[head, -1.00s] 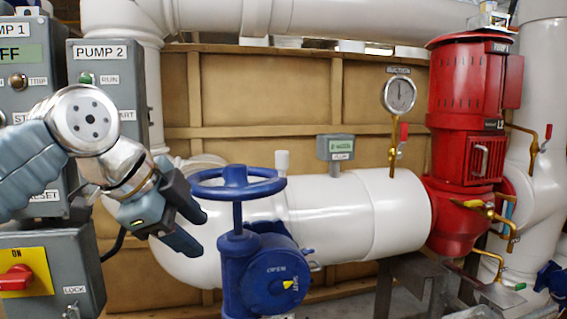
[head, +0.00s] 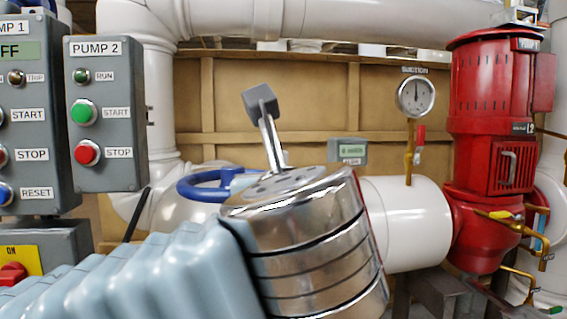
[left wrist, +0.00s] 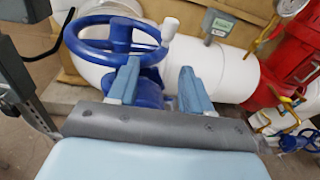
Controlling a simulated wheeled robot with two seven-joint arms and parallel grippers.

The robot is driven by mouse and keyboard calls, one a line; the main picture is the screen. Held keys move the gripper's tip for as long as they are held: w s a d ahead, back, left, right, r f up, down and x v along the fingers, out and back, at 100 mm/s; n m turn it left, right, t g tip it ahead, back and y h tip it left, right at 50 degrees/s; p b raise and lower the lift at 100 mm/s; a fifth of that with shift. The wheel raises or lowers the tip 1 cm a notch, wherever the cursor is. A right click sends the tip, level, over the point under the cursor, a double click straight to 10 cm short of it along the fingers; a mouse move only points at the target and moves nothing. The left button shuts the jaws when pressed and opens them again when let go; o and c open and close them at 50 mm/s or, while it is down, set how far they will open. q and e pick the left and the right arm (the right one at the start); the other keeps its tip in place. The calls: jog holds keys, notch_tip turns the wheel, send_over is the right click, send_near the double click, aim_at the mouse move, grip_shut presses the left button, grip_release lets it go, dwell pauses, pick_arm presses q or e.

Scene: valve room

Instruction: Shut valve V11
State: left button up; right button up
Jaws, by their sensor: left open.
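The blue handwheel (head: 198,192) shows only its left part in the head view. My left arm hides the rest and the valve body. In the left wrist view the handwheel (left wrist: 121,36) is seen from above, with its spokes and hub clear. My left gripper (left wrist: 158,68) is open, its two fingers pointing toward the wheel's near right side. The left finger overlaps the near rim in the picture; I cannot tell whether it touches. Nothing is seen held. No V11 label is readable. My right gripper is not in view.
White pipe (head: 405,225) runs behind the valve to a red pump (head: 490,120). A round gauge (head: 416,97) stands on it. The PUMP 2 box (head: 103,150) is at the left. A white stub (left wrist: 170,30) is close beside the wheel in the left wrist view.

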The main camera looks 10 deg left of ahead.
pick_arm(q)
jog(key=shift+m+t, duration=0.5)
jog(key=shift+t, duration=0.1)
jog(key=w, duration=0.4)
jog(key=w+a+p, duration=0.1)
jog(key=w, duration=0.3)
jog(key=w+r, duration=0.1)
jog(key=w, duration=0.4)
jog(key=shift+a+r, duration=0.1)
jog(key=shift+a, duration=0.1)
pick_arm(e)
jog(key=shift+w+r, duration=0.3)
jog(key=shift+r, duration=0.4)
pick_arm(q)
jog(key=shift+c, duration=0.3)
grip_shut()
